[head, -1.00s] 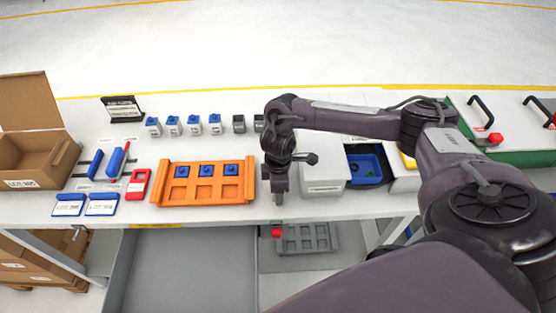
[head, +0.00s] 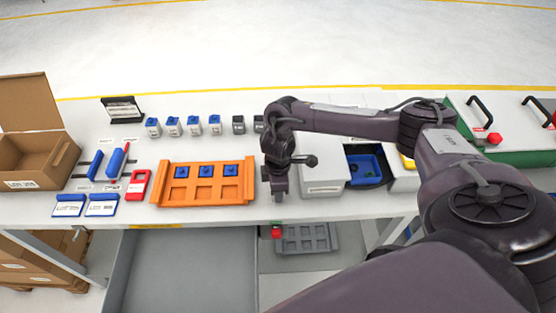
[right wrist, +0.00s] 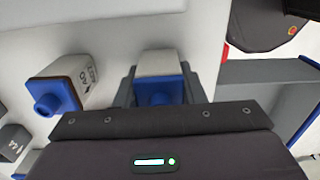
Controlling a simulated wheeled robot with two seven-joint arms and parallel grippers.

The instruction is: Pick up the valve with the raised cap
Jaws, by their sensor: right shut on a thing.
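My right gripper (head: 279,194) points down over the table just right of the orange tray. In the right wrist view its fingers (right wrist: 158,88) are shut on a valve with a white body and blue cap (right wrist: 158,97). My gripper housing hides part of this valve, and the head view does not show it clearly. A second white valve (right wrist: 61,82) with a protruding blue cap stands apart to its left in the right wrist view. Several small valves with blue caps (head: 194,125) stand in a row at the back of the table. My left gripper is not in view.
The orange tray (head: 157,196) holds three blue pieces. A white box (head: 322,180) and a blue bin (head: 364,168) stand close to the right of my gripper. An open cardboard box (head: 33,160) is at the far left. A grey tray (head: 305,240) lies below the front edge.

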